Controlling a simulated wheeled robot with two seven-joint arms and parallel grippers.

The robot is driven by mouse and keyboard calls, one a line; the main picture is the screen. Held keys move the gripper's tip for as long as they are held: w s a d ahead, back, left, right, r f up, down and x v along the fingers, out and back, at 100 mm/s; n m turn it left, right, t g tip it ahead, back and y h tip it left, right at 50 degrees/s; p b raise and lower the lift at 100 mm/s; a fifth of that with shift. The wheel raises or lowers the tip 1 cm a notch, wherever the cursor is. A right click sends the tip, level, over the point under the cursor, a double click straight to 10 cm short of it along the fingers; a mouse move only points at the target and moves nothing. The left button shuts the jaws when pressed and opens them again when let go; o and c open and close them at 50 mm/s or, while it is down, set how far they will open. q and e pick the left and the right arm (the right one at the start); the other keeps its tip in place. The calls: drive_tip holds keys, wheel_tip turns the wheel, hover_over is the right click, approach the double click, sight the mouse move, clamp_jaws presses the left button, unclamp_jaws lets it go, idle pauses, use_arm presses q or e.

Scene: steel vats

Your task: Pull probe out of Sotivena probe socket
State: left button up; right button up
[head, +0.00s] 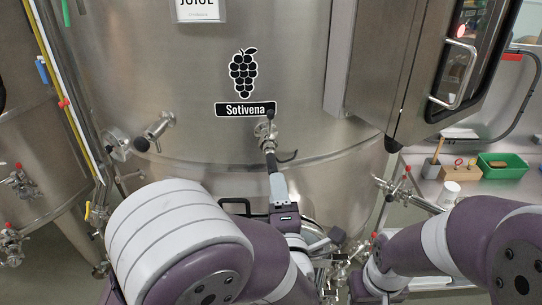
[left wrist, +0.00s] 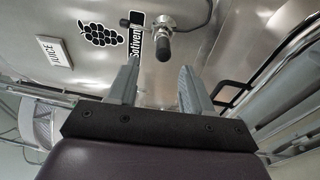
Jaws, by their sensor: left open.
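The Sotivena label (head: 245,109) is on the front of a steel vat, below a grape emblem. Just under the label, a steel socket (head: 265,130) holds the probe, whose dark handle (head: 269,146) points out and down towards me. In the left wrist view the probe's black end (left wrist: 163,48) shows beyond the fingertips, in line with the gap between them. My left gripper (head: 275,168) is just below the probe in the head view. Its grey fingers (left wrist: 157,82) are apart with nothing between them.
A steel valve (head: 158,130) sticks out of the vat to the left. A steel cabinet (head: 400,65) hangs at upper right. A side table holds a green bin (head: 503,166) and a wooden block (head: 461,172). A black handle (left wrist: 232,92) is right of my fingers.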

sight(271, 163)
use_arm(q)
drive_tip(key=w, duration=0.3)
drive_tip(key=w+a, duration=0.1)
drive_tip(key=w, duration=0.5)
drive_tip(key=shift+w+a, duration=0.2)
drive_tip(key=shift+w, duration=0.4)
drive_tip(key=shift+r, duration=0.1)
use_arm(e)
drive_tip(key=shift+w, duration=0.5)
use_arm(q)
drive_tip(key=shift+s, duration=0.15)
use_arm(e)
drive_tip(key=shift+s, duration=0.1)
drive_tip(key=shift+f, duration=0.1)
use_arm(q)
drive_tip(key=shift+b, duration=0.35)
use_arm(e)
drive_tip(key=shift+f, duration=0.35)
drive_tip(key=shift+f, duration=0.15)
